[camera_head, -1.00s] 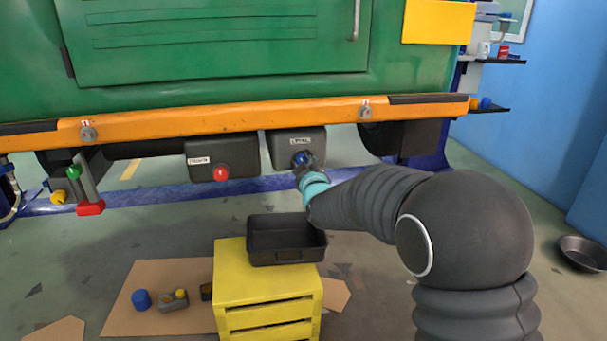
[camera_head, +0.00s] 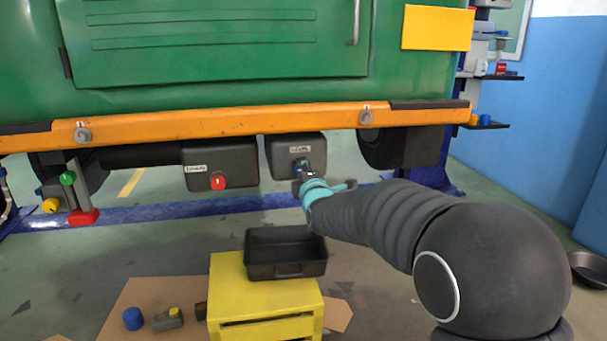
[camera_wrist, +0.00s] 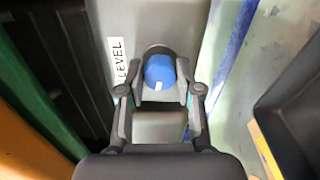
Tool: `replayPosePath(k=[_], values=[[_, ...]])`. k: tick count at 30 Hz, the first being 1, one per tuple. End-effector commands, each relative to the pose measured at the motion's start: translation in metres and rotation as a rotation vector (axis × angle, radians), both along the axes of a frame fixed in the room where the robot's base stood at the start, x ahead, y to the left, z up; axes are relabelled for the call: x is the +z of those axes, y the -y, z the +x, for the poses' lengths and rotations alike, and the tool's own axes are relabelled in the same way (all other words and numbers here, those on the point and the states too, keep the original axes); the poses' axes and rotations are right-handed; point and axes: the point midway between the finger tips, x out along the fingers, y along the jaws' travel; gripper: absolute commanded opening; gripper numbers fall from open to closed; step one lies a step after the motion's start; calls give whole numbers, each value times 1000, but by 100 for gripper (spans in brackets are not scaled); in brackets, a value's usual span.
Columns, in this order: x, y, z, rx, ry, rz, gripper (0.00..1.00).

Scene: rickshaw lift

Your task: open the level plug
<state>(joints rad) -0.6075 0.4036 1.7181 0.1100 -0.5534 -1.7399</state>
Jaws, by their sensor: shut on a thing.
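The level plug (camera_wrist: 160,72) is a blue round cap with a white mark, set in a grey housing (camera_wrist: 180,25) beside a label reading LEVEL. In the head view, the dark grey level housing (camera_head: 287,150) hangs under the orange beam, and its plug is mostly hidden by my gripper (camera_head: 304,174). In the wrist view, my gripper (camera_wrist: 160,93) has one finger on each side of the blue plug and is shut on it. The plug sits at the housing's face.
A second dark housing with a red plug (camera_head: 218,181) hangs to the left. A black tray (camera_head: 262,270) stands on a yellow stool (camera_head: 235,290) below. A blue cap (camera_head: 133,318) and other parts lie on cardboard. A dark pan (camera_head: 590,268) is at the far right.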

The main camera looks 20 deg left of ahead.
Motion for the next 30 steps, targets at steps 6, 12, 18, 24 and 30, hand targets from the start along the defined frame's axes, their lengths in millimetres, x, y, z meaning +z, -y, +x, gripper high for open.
replayPosePath(k=[6,12,18,24,30], values=[[0,-1,0,1,108,-177,0],[0,-1,0,1,207,-339,0],[0,-1,0,1,307,-499,0],[0,-1,0,1,400,-651,0],[0,-1,0,1,476,-775,0]])
